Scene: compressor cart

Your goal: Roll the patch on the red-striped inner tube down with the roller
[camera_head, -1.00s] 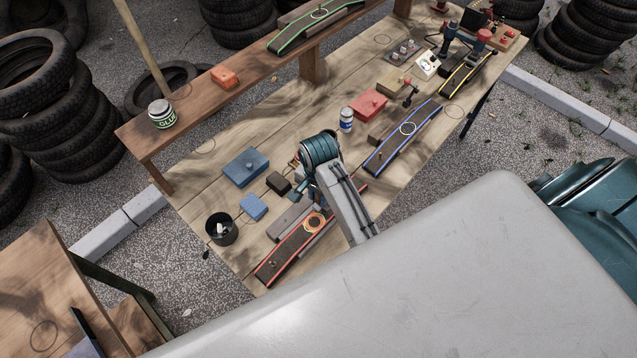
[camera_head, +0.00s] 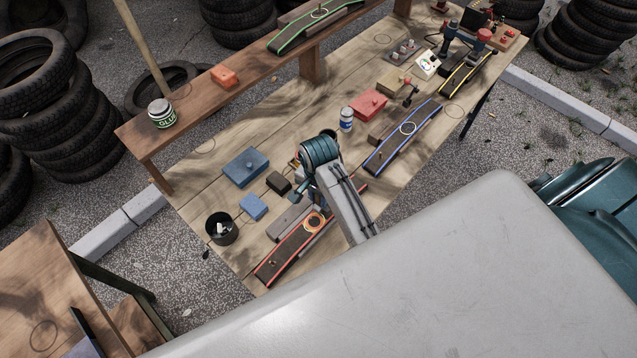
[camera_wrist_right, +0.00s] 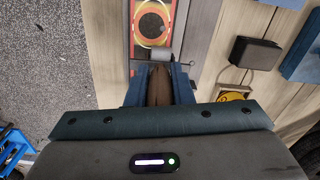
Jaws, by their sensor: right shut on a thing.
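The red-striped inner tube (camera_head: 285,252) lies on a block along the near-left edge of the workbench. Its patch (camera_wrist_right: 151,24) shows in the right wrist view as dark, inside yellow and orange rings. My right gripper (camera_wrist_right: 158,86) is shut on the brown handle of the roller (camera_wrist_right: 153,57). The roller's grey cylinder is over the tube at the near edge of the rings; I cannot tell whether it presses on the surface. In the head view my right wrist hides most of the roller. My left gripper is in neither view.
A blue box (camera_head: 245,167), a small blue block (camera_head: 253,207), a dark block (camera_head: 278,182) and a black cup (camera_head: 221,229) stand left of my right arm. The blue-striped tube (camera_head: 403,140) lies to the right. Bare wood shows at the back-centre of the bench.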

